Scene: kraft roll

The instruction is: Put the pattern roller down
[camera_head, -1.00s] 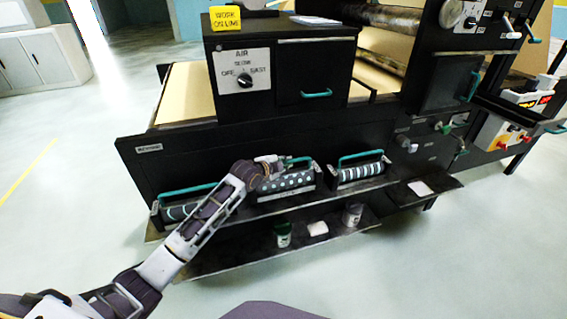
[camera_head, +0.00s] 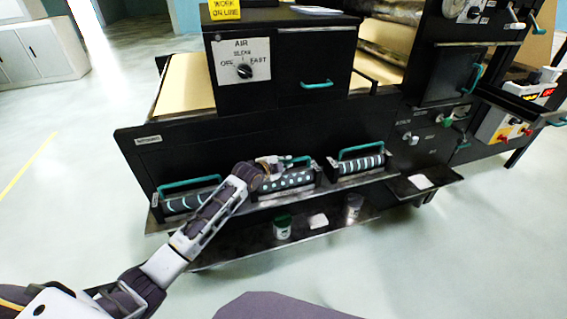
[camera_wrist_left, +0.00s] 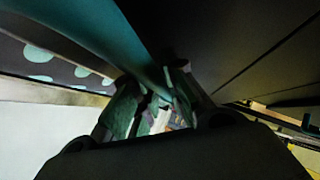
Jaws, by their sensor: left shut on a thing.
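The dotted pattern roller (camera_head: 288,181), dark with pale dots, sits in the middle place of the rack (camera_head: 250,208) on the front of the black machine. My left gripper (camera_head: 284,163) is at its teal handle, shut on it. In the left wrist view the teal handle (camera_wrist_left: 135,45) runs between the fingers (camera_wrist_left: 150,100), and part of the dotted roller (camera_wrist_left: 40,63) shows at the upper left. Whether the roller rests fully on the rack I cannot tell. My right gripper is not in view.
A roller with curved stripes (camera_head: 190,202) lies left of the dotted one, and a striped roller (camera_head: 357,165) lies right of it. A lower shelf holds a green-lidded jar (camera_head: 282,227), a white cloth (camera_head: 318,221) and a grey can (camera_head: 353,206). A side shelf (camera_head: 440,184) sticks out at right.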

